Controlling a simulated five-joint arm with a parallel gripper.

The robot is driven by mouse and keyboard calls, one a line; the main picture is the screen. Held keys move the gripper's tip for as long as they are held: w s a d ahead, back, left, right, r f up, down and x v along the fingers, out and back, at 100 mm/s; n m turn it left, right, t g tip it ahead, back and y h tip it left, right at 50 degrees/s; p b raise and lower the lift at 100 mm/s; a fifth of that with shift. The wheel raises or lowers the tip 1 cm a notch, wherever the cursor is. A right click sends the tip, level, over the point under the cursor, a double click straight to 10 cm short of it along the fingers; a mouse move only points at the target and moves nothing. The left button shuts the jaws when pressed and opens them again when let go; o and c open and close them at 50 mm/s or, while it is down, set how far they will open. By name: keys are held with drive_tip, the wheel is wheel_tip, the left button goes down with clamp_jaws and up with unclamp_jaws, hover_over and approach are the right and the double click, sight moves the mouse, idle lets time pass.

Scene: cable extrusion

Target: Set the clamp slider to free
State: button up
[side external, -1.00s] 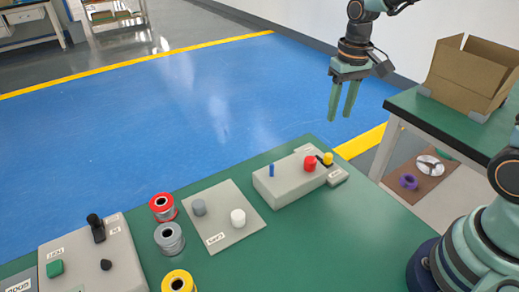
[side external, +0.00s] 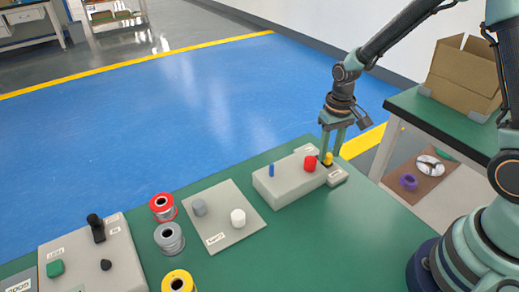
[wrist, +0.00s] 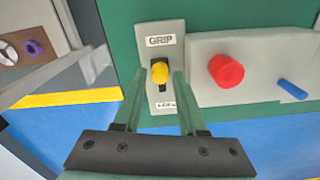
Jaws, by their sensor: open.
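The clamp slider is a yellow knob (wrist: 160,72) in a dark slot on a narrow grey plate (wrist: 149,98). In the wrist view the knob sits at the end by the GRIP label (wrist: 161,41). A second label (wrist: 166,105) lies at the slot's other end, too small to read surely. The knob also shows in the side view (side external: 328,158). My gripper (side external: 331,153) points down at the knob. In the wrist view my gripper (wrist: 159,77) is open, with one finger on each side of the knob; contact cannot be told.
A grey block with a red knob (side external: 310,163) and a blue pin (side external: 271,170) stands beside the slider. A plate with grey and white cylinders (side external: 238,217), several spools (side external: 169,237) and a control box (side external: 85,260) lie further left. An open carton (side external: 468,75) stands on another table.

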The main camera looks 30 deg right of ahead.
drive_tip(key=shift+f, duration=0.3)
clamp_jaws()
idle(1.3)
